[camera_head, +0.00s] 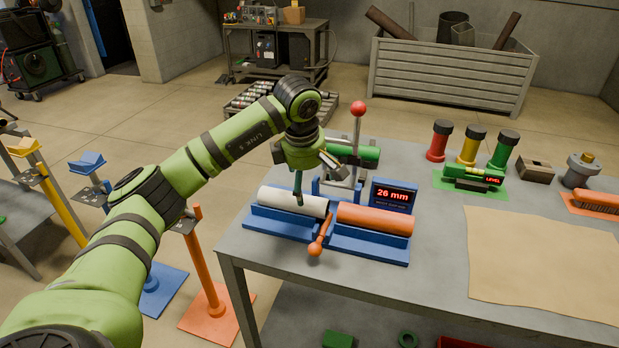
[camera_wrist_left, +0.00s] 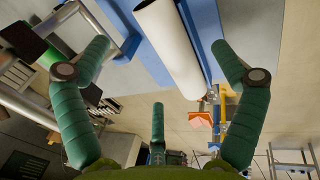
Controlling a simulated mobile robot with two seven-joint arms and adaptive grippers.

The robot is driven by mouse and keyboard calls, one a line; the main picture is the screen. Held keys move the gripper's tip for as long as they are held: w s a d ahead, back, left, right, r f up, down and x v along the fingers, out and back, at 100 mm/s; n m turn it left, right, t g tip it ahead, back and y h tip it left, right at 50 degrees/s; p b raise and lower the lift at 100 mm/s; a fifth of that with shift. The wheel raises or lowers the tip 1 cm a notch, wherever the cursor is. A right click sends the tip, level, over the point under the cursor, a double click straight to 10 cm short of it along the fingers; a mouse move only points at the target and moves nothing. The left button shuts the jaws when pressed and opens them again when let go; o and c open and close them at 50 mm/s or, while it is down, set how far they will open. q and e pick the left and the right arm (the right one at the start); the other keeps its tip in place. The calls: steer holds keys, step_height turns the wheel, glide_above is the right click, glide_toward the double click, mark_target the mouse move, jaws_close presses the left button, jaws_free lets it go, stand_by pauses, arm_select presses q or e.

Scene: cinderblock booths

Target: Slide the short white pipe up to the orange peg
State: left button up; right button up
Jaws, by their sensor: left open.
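The short white pipe (camera_head: 290,201) lies in the left part of a blue cradle (camera_head: 262,224) on the grey bench. An orange cylinder (camera_head: 375,219) lies in line to its right. An orange ball-ended peg or lever (camera_head: 322,236) slants down at the front between them; I cannot tell whether the pipe touches it. My left gripper (camera_head: 312,178) is open above the pipe's right part, one dark finger reaching down beside it. In the left wrist view the white pipe (camera_wrist_left: 166,32) runs between the spread fingers, not gripped. My right gripper is not in view.
Behind the cradle stand a red-knobbed clamp (camera_head: 358,130) with a green cylinder and a display (camera_head: 393,195) reading 26 mm. A green level (camera_head: 472,177), coloured capped cylinders and a brown sheet (camera_head: 545,260) occupy the bench's right. Coloured stands are on the floor at left.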

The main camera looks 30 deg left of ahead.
mark_target(311, 197)
arm_select(q)
steer(key=shift+w+f, duration=0.15)
steer(key=shift+f, duration=0.4)
steer(key=p+x, duration=0.2)
steer(key=x, duration=0.2)
steer(key=shift+w+f, duration=0.15)
steer(key=shift+f, duration=0.2)
steer(key=shift+w+f, duration=0.2)
steer(key=shift+f, duration=0.45)
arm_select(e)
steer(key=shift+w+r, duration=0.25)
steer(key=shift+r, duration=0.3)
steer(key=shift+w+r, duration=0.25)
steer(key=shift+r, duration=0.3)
arm_select(q)
steer(key=c, duration=1.6)
steer(key=o, duration=1.6)
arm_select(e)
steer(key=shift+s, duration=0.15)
